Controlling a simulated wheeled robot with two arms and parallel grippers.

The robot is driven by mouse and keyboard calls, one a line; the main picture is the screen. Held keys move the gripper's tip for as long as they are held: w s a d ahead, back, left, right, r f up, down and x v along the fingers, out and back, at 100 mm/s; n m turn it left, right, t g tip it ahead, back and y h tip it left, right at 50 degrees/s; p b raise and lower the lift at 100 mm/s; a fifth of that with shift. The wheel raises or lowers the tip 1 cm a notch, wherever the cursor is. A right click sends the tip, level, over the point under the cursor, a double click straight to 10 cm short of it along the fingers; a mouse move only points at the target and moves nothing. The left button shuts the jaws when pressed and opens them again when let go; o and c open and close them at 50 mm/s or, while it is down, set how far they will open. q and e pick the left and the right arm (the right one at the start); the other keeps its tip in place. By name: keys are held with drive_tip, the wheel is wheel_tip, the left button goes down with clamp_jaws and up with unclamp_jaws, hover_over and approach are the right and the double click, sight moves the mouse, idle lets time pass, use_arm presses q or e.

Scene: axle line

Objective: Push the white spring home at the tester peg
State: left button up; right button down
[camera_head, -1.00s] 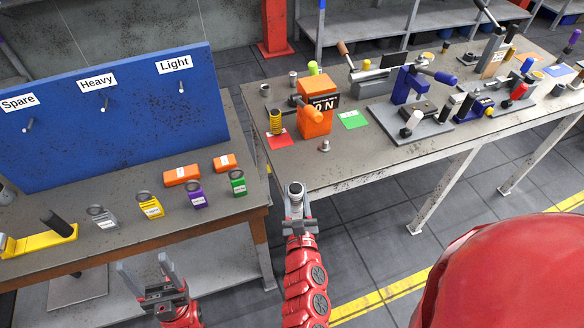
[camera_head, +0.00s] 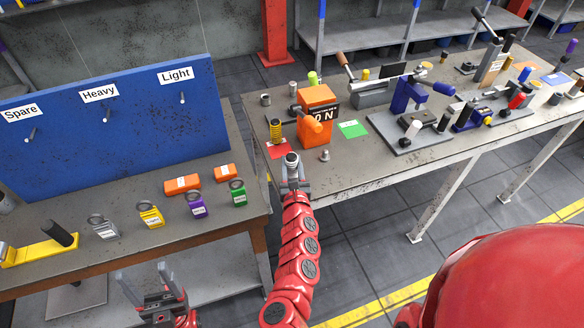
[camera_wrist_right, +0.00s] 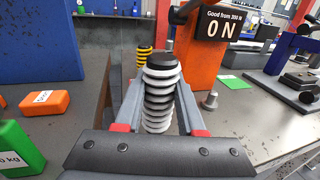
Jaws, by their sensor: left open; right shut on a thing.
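The white spring (camera_wrist_right: 158,92) stands upright between the fingers of my right gripper (camera_wrist_right: 160,105), its white coils showing dark gaps. In the head view my right gripper (camera_head: 295,186) is shut on the spring (camera_head: 292,160), at the front left edge of the right bench. The orange tester (camera_head: 317,115) with its "0 N" display stands beyond and to the right; it also shows in the wrist view (camera_wrist_right: 200,50). I cannot clearly make out the tester peg behind the spring. My left gripper (camera_head: 148,287) is open and empty, low at the front left.
A yellow spring (camera_head: 276,131) stands by a red mat (camera_head: 280,149), left of the tester. A small metal part (camera_head: 324,155) is on the bench near the front edge. The left bench holds labelled coloured blocks such as the green one (camera_head: 238,193). A green mat (camera_head: 354,129) lies right of the tester.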

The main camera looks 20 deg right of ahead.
sight(292, 175)
drive_tip(key=shift+w+d+f+b, duration=0.15)
drive_tip(key=shift+f+b, duration=0.1)
drive_tip(key=shift+f, duration=0.3)
drive_tip(key=shift+w+a+f+b, duration=0.1)
drive_tip(key=shift+f+b, duration=0.1)
drive_tip(key=shift+f, duration=0.3)
drive_tip(key=shift+w+d+f+b, duration=0.15)
drive_tip(key=shift+f+b, duration=0.1)
drive_tip(key=shift+f, duration=0.3)
drive_tip(key=shift+f+b, duration=0.3)
drive_tip(key=shift+b, duration=0.1)
drive_tip(key=c, duration=0.5)
unclamp_jaws()
drive_tip(key=shift+r, duration=0.1)
